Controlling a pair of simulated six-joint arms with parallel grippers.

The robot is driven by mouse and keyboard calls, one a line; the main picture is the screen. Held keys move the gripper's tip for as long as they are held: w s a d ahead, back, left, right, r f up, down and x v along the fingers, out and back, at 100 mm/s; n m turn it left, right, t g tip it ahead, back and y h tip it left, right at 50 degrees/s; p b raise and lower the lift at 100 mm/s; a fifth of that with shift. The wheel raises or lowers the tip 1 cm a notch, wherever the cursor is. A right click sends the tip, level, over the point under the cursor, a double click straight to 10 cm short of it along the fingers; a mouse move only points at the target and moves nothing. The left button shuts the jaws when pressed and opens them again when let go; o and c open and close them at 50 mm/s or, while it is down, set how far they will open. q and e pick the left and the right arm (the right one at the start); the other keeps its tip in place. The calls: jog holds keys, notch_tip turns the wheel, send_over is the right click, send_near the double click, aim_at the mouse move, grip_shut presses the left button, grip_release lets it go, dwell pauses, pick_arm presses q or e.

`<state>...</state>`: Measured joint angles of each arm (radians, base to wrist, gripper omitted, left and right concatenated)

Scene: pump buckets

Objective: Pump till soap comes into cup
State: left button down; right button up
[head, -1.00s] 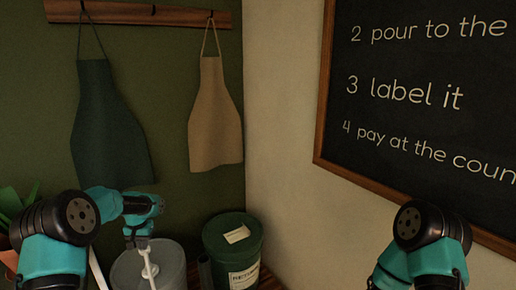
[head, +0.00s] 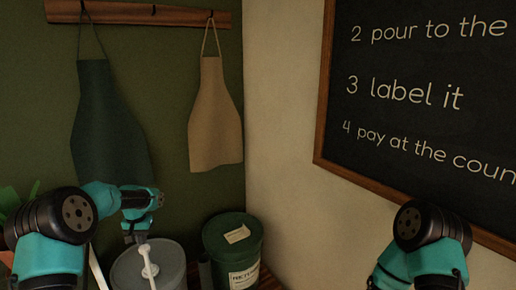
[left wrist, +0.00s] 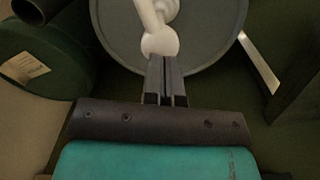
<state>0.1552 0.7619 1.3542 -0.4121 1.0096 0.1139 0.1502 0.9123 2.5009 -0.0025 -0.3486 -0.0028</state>
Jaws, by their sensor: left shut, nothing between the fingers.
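A grey bucket (head: 172,262) stands at the bottom left of the head view, with a white pump (head: 149,268) rising from its lid. My left gripper (head: 139,238) is at the top of the pump, pointing down. In the left wrist view its closed fingers (left wrist: 165,78) meet the white pump head (left wrist: 160,42), with the grey lid (left wrist: 220,50) behind. The fingers are shut with nothing between them. No cup shows in either view. My right arm is at the lower right of the head view, but its gripper is out of the picture.
A dark green bucket (head: 232,245) with a paper label stands just right of the grey one; it also shows in the left wrist view (left wrist: 45,75). A plant (head: 15,212) is at the far left. Aprons hang on the wall behind, and a chalkboard (head: 430,90) is at right.

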pick_arm(q)
jog(key=shift+r, duration=2.7)
